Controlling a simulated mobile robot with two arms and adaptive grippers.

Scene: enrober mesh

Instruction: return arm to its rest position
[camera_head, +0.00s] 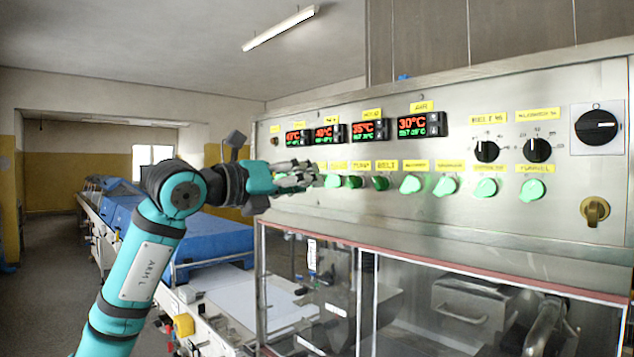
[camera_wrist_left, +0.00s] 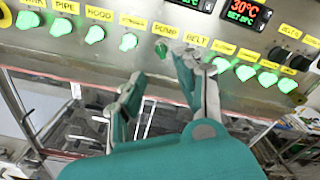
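My right gripper is in neither view.
Green knobs (camera_head: 445,186), temperature displays (camera_head: 418,124), black dials (camera_head: 537,150) and a yellow rotary switch (camera_head: 594,211) line the panel. Below is a glazed enclosure (camera_head: 480,310). A blue-covered conveyor (camera_head: 215,245) lies behind my arm. Open floor (camera_head: 50,270) shows at left.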

